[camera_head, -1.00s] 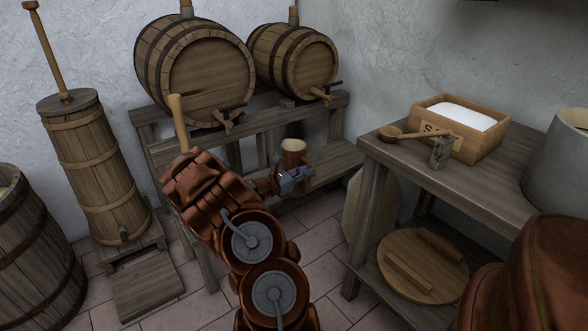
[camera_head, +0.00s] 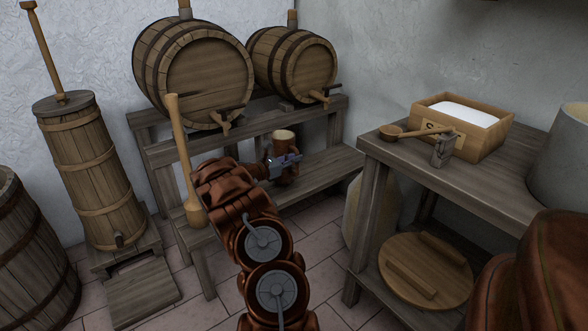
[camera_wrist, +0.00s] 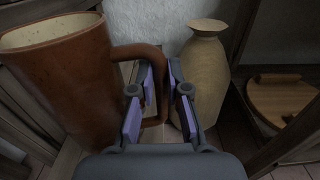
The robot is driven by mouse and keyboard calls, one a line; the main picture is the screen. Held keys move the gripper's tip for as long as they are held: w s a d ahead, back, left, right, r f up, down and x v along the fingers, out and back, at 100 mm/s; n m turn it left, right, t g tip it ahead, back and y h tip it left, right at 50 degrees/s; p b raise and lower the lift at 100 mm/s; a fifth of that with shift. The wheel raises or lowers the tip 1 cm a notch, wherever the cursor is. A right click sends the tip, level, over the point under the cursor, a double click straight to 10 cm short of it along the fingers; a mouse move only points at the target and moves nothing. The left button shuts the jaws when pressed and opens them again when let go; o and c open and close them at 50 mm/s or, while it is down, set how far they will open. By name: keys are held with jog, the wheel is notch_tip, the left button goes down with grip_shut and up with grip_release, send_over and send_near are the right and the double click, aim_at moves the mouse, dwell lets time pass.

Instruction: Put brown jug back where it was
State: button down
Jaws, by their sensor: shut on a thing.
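The brown jug (camera_head: 285,142) is upright, with a pale inside, over the lower shelf of the barrel stand, below the right barrel. In the wrist view the jug (camera_wrist: 70,85) fills the left side, its handle reaching between my fingers. My gripper (camera_head: 284,163) is shut on this handle; its purple-padded fingers (camera_wrist: 157,108) stand either side of it. The jug's base is largely hidden behind my gripper, so I cannot tell whether it touches the shelf.
The barrel stand's lower shelf (camera_head: 322,168) has bare room to the right of the jug. A wooden paddle (camera_head: 182,155) stands on the left. A tan vase (camera_wrist: 203,75) stands beyond my fingers. The side table (camera_head: 395,165) with a salt box (camera_head: 490,143) is at right.

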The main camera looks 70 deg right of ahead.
jog(key=shift+w+d+f+b, duration=0.15)
jog(key=shift+f+b, duration=0.85)
jog(key=shift+f, duration=0.75)
jog(key=c, duration=1.2)
grip_release()
jog(key=shift+f, duration=0.1)
jog(key=shift+o, duration=0.2)
jog(key=p+v, duration=0.3)
jog(key=v, duration=0.9)
jog(key=shift+p, duration=0.4)
